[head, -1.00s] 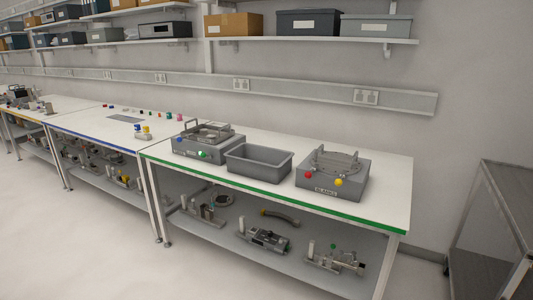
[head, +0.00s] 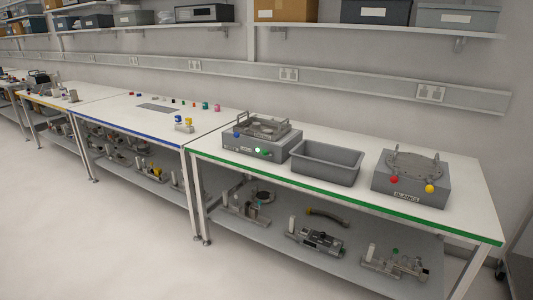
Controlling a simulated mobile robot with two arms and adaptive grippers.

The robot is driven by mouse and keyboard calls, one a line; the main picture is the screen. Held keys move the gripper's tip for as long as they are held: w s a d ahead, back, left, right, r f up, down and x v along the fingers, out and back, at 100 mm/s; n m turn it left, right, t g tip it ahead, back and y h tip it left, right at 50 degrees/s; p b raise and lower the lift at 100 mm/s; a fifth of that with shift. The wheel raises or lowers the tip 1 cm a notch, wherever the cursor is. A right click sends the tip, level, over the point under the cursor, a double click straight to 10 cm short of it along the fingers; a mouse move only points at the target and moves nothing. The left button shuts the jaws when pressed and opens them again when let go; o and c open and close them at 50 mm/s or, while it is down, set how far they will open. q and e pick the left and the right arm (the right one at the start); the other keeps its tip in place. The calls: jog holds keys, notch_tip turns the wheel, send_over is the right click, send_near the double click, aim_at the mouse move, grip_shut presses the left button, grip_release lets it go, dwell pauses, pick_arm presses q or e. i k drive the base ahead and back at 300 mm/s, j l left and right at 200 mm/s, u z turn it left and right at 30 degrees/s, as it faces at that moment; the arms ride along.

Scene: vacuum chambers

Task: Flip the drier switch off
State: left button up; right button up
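No gripper shows in the head view. I cannot pick out a drier or its switch for certain. A grey box unit (head: 262,138) with an open metal frame on top stands on the green-edged bench (head: 345,199). A second grey box (head: 411,181) at the right has a round flanged top, a red knob (head: 394,179), a yellow knob (head: 429,188) and a label that seems to read "BLANKS".
An empty-looking grey bin (head: 326,164) stands between the two boxes. A blue-edged bench (head: 150,122) adjoins on the left, with small coloured items. Metal assemblies lie on the lower shelf (head: 280,222). Storage boxes fill wall shelves above. The floor (head: 90,235) in front is clear.

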aim_at(264, 152)
jog(key=j+z, duration=0.1)
jog(key=z, duration=0.25)
jog(key=i+j+z, duration=0.8)
jog(key=z, duration=0.15)
jog(key=i+j, duration=0.2)
jog(key=j, duration=0.15)
jog(key=i+j, duration=0.15)
jog(key=j, duration=0.25)
jog(key=i+j+z, duration=0.1)
jog(key=j, duration=0.25)
jog(key=i+j, duration=0.25)
jog(key=j, duration=0.15)
jog(key=i+j+z, duration=0.1)
jog(key=j, duration=0.3)
jog(key=i+j, duration=0.2)
jog(key=j, duration=0.2)
jog(key=i+j, duration=0.15)
jog(key=j, duration=0.25)
